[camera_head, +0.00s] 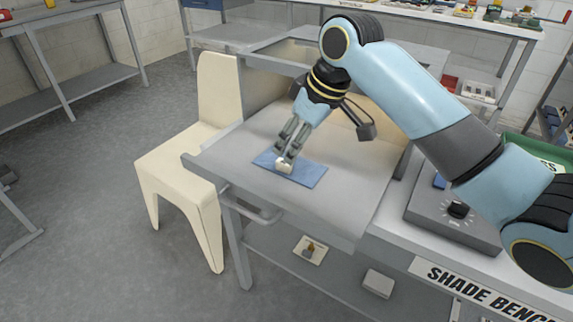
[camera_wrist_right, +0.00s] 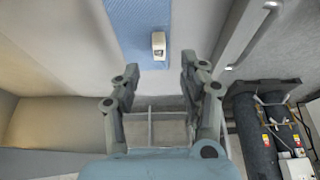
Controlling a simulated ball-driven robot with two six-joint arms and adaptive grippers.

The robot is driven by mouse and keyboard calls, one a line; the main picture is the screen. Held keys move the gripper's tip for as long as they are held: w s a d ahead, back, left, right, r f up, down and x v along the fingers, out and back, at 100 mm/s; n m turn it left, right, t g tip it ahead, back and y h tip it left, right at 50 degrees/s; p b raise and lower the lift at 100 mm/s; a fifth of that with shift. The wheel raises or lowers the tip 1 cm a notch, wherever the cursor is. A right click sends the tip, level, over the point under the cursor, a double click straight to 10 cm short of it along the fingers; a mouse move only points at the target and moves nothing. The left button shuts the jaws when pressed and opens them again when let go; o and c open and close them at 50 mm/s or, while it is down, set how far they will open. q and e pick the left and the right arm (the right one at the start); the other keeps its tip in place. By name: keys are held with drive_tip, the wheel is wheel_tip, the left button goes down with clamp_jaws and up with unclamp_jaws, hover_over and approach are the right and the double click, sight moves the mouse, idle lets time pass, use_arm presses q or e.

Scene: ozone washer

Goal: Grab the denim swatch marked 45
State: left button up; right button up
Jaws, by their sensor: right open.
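A flat blue denim swatch (camera_head: 308,174) lies on the grey shelf of the bench booth. A small white block (camera_head: 284,166) sits on it; no number can be read. The swatch also shows in the wrist view (camera_wrist_right: 135,22), with the white block (camera_wrist_right: 158,46) at its edge. My right gripper (camera_head: 285,153) points down at the block from above. In the wrist view its two fingers (camera_wrist_right: 160,65) are apart with nothing between them, and the block is just beyond the tips. I cannot tell whether they touch the swatch. My left gripper is not in view.
The grey shelf (camera_head: 320,210) has a front handle bar (camera_head: 250,208). A cream chair (camera_head: 205,140) stands close on its left. A grey box with a black knob (camera_head: 457,210) is on the right.

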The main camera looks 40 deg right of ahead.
sight(284, 162)
drive_tip(key=shift+w+f, duration=0.2)
drive_tip(key=shift+f, duration=0.15)
drive_tip(key=x, duration=0.4)
drive_tip(key=shift+w+a+f+b, duration=0.1)
drive_tip(key=shift+f+b, duration=0.2)
drive_tip(key=shift+b, duration=0.05)
drive_tip(key=shift+w+f, duration=0.15)
drive_tip(key=shift+f, duration=0.1)
drive_tip(key=c, duration=0.3)
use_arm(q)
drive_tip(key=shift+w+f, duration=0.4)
use_arm(e)
clamp_jaws()
